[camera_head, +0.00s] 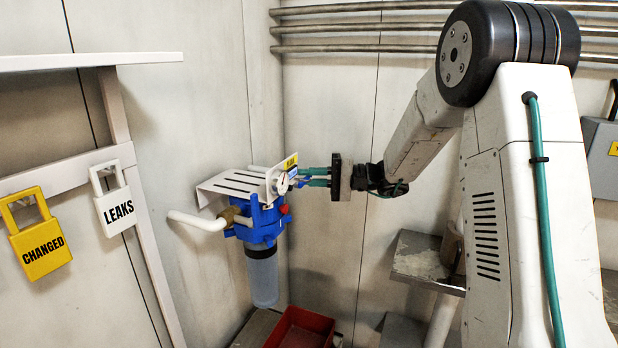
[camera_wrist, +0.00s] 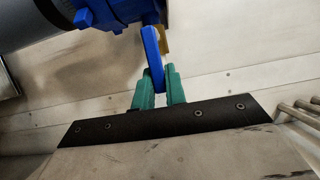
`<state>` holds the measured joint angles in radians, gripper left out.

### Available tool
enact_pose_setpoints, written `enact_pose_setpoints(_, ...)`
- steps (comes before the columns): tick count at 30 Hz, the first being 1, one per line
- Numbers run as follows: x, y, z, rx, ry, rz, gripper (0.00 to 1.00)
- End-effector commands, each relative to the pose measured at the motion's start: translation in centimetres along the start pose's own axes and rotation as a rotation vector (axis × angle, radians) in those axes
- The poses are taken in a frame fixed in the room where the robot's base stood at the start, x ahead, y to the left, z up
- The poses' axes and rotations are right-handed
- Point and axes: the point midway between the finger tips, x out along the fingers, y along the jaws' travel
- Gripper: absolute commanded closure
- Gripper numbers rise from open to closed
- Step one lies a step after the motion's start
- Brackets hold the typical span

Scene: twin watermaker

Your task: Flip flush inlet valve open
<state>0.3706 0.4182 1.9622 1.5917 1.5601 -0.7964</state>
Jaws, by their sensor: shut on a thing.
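The flush inlet valve has a blue lever handle (camera_wrist: 152,50). In the wrist view the green fingers of my gripper (camera_wrist: 158,80) are shut on the lower end of this handle, one finger on each side. In the head view my gripper (camera_head: 303,177) reaches in from the right to the front of the valve, at the white bracket (camera_head: 238,183). The handle is mostly hidden there by the fingers. Below the bracket hangs the blue filter head (camera_head: 262,228) with its clear bowl (camera_head: 263,281).
A white pipe (camera_head: 195,221) enters the filter from the left. A red bin (camera_head: 301,328) stands below. A yellow "CHANGED" tag (camera_head: 41,248) and a white "LEAKS" tag (camera_head: 117,211) hang on the rack at left. Metal pipes (camera_head: 350,29) run along the back wall.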

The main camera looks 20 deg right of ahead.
Motion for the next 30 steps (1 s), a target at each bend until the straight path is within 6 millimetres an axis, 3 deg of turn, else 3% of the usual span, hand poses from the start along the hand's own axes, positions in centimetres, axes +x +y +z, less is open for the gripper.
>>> enact_pose_setpoints(4,0.0,0.1,0.0,0.003,0.000,0.002,1.00)
enact_pose_setpoints(5,0.0,0.1,0.0,0.003,0.000,0.002,0.84)
enact_pose_setpoints(6,0.0,0.1,0.0,0.003,0.000,0.002,0.78)
enact_pose_setpoints(17,-0.7,0.1,0.0,0.001,0.002,0.001,0.78)
enact_pose_setpoints(30,-7.2,0.1,-0.1,0.002,0.002,0.001,0.78)
